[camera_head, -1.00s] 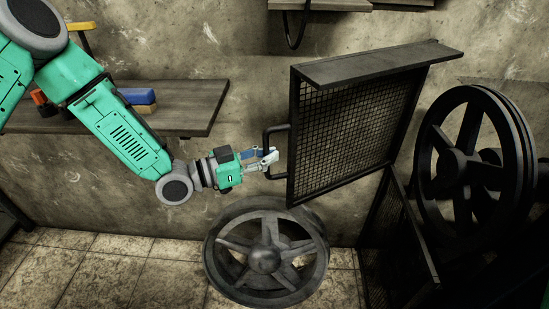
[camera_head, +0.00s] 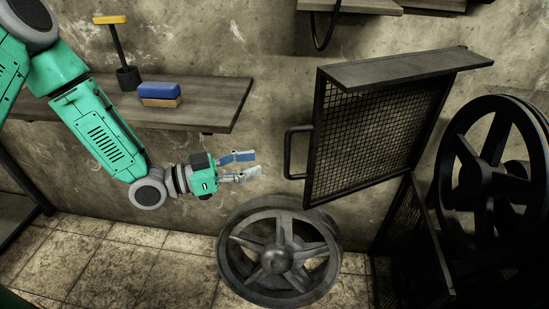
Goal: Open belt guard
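The belt guard (camera_head: 372,130) is a dark mesh panel in a black frame with a wide top plate, right of centre. It stands swung out, and the large spoked pulley wheel (camera_head: 490,180) to its right is exposed. Its black handle (camera_head: 289,152) sticks out from the left edge. My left gripper (camera_head: 258,164) is left of the handle, apart from it. Its two fingers are spread with nothing between them. My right gripper is not in view.
A second spoked wheel (camera_head: 277,262) lies low in front, below my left gripper. A shelf (camera_head: 215,100) on the wall holds a blue and tan block (camera_head: 160,93) and a yellow-handled tool (camera_head: 115,45). Tiled floor (camera_head: 110,265) shows at lower left.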

